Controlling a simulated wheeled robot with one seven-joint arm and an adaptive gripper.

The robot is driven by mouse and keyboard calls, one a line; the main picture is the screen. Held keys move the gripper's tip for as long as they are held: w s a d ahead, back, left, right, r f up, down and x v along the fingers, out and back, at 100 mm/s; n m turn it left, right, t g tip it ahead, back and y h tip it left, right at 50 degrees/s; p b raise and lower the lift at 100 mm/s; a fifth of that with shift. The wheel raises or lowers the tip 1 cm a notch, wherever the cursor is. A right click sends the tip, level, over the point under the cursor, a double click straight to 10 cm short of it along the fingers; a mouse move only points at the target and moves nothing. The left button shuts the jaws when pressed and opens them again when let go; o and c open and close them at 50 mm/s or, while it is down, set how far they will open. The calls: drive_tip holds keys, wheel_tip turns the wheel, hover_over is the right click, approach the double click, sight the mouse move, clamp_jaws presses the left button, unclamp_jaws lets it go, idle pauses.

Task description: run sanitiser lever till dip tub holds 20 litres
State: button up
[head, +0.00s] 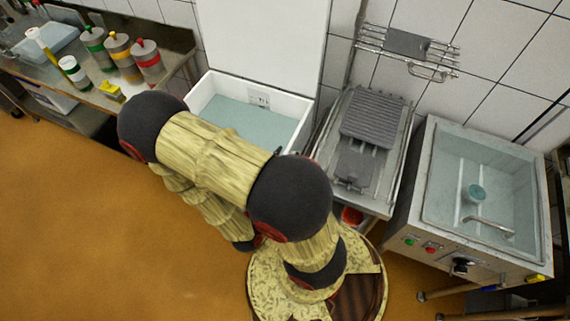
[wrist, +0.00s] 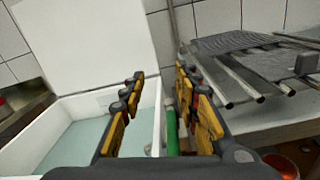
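The dip tub (head: 298,133) is a white, open rectangular tub against the wall, holding pale blue-green liquid (head: 240,117). A small marked plate (head: 258,97) is on its inner back wall; I cannot read its figures. In the wrist view the tub (wrist: 70,98) lies at left, beyond my gripper (wrist: 158,100). My gripper is open, with its yellow and black fingers apart. An upright green part (wrist: 172,132), possibly the lever's handle, shows between the fingers beside the tub's right wall. I cannot tell whether they touch. My arm hides the gripper in the head view.
A metal stand with a grey ribbed rack (head: 373,115) is right of the tub. A steel sink unit (head: 425,190) with buttons is farther right. An orange-red bucket (head: 352,216) is under the stand. Several banded jars (head: 147,62) stand on the left bench. The orange floor is clear at left.

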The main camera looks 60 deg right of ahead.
drive_tip(key=shift+r, duration=0.8)
idle(1.0)
